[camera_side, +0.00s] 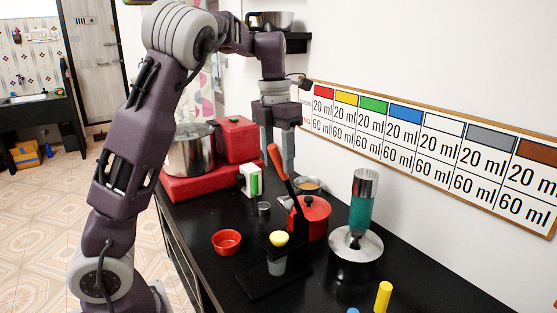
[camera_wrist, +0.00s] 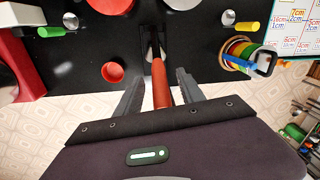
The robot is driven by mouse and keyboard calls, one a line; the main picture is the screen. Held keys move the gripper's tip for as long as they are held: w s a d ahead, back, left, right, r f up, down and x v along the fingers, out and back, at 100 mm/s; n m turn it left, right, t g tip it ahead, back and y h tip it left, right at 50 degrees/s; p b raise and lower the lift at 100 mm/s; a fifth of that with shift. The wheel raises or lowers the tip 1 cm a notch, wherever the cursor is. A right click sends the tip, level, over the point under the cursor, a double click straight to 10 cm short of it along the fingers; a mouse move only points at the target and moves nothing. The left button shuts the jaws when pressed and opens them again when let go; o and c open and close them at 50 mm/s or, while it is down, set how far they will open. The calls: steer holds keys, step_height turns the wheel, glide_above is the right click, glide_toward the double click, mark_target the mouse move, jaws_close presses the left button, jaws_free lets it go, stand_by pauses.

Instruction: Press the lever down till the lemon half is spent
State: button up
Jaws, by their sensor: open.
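The orange-red lever (camera_side: 281,172) rises steeply, tilted, from a black press on the dark counter. The yellow lemon half (camera_side: 279,238) sits above a grey cup (camera_side: 277,266) on the press's black base (camera_side: 262,285). The lemon half cannot be made out in the wrist view. My gripper (camera_side: 279,170) is open, pointing down at the top of the lever. In the wrist view the lever (camera_wrist: 160,82) lies between the two spread fingers of my gripper (camera_wrist: 158,84), with a gap on both sides. I cannot tell whether anything touches.
A red bowl (camera_side: 227,242) stands left of the press. A red pot (camera_side: 313,218) stands close behind it. A lidded metal pot (camera_side: 356,262) and a teal cylinder (camera_side: 361,208) are to the right. A yellow cylinder (camera_side: 383,297) is near the front. A labelled board (camera_side: 430,150) hangs behind.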

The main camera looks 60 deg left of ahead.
steer(key=shift+f, duration=0.2)
jaws_close()
stand_by(1.3)
